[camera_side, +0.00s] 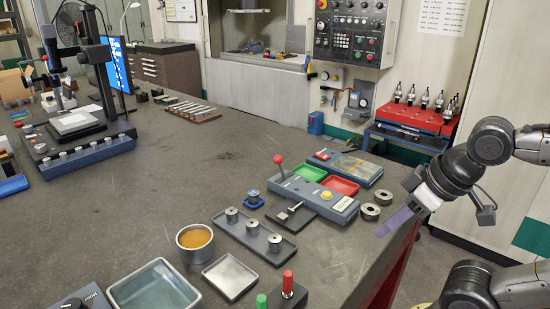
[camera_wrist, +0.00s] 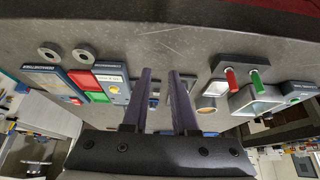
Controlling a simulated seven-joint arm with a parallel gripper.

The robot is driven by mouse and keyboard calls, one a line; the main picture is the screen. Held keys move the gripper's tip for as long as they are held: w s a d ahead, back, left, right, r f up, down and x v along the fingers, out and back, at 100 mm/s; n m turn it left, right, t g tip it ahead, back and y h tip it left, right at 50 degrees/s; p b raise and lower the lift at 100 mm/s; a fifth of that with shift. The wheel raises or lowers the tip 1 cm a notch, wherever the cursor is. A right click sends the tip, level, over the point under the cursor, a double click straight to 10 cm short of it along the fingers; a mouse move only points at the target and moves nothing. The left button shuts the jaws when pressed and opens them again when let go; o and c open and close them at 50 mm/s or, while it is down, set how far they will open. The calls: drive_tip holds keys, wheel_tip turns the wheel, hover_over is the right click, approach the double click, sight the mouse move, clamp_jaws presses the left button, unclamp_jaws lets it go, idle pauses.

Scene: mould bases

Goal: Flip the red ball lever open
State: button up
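My gripper (camera_side: 388,226) is at the right, over the table's right edge, well apart from the lever. In the wrist view, its two purple fingers (camera_wrist: 160,73) are parallel with a gap between them, and nothing is held.
Beside the box are green (camera_side: 308,172) and red trays (camera_side: 340,185), a second blue box (camera_side: 358,170) and metal rings (camera_side: 370,211). A dark tray with metal pieces (camera_side: 254,238) and an orange-filled bowl (camera_side: 195,240) stand in front. The table's middle left is clear.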

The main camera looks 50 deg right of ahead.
drive_tip(key=shift+s+d+m, duration=0.15)
drive_tip(key=shift+m, duration=0.15)
drive_tip(key=shift+c, duration=1.1)
drive_tip(key=shift+m+h, duration=0.6)
drive_tip(key=shift+m, duration=0.3)
drive_tip(key=r, duration=0.1)
drive_tip(key=w+d+r, duration=0.1)
drive_tip(key=d+r, duration=0.1)
drive_tip(key=shift+w+r, duration=0.35)
drive_tip(key=shift+r, duration=0.05)
clamp_jaws()
drive_tip(key=w+d+r+m+g+h, duration=0.1)
drive_tip(key=w+r+h, duration=0.1)
drive_tip(key=w+r, duration=0.35)
drive_tip(key=w+d+r+m+h, duration=0.2)
drive_tip(key=w+r, duration=0.1)
drive_tip(key=w, duration=0.6)
drive_tip(key=w+a+h, duration=0.1)
drive_tip(key=w+a, duration=0.2)
drive_tip(key=w, duration=0.8)
drive_tip(key=w+a+f+n+h, duration=0.1)
drive_tip(key=w+a+f+n, duration=0.1)
drive_tip(key=w+a+f, duration=0.3)
wheel_tip(320, 180, down, 2)
drive_tip(key=shift+w+a+f+g, duration=0.2)
drive_tip(key=shift+a+g, duration=0.2)
drive_tip(key=shift+a, duration=0.4)
